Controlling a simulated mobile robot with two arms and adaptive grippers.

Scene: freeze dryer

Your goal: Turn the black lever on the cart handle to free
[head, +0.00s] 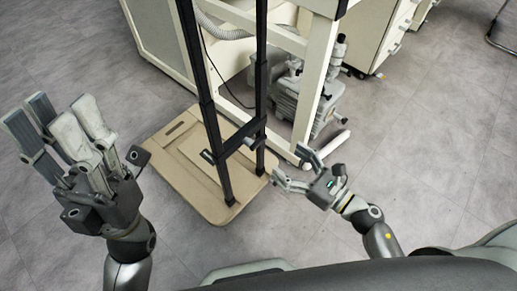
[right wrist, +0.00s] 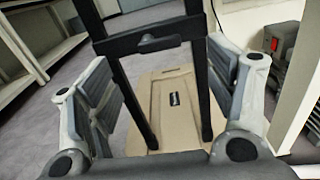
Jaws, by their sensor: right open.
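The cart has a flat beige platform (head: 183,186) on the floor and an upright black handle (head: 198,82) with two posts. A crossbar joins the posts, and a small dark lever (head: 251,143) sits on it. In the right wrist view the lever (right wrist: 158,43) lies roughly along the crossbar, near its middle. My right gripper (head: 291,167) is open and empty, to the right of the handle. Its fingers (right wrist: 170,105) frame the handle posts in the wrist view, with the crossbar ahead and above; it touches nothing visibly. My left gripper (head: 58,115) is open and empty, left of the cart.
A cream equipment frame (head: 316,75) stands just behind the cart, with a grey pump (head: 304,100) inside and a foot close to my right gripper. A hose (head: 225,30) hangs behind the handle. The grey floor (head: 425,150) is clear at the right.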

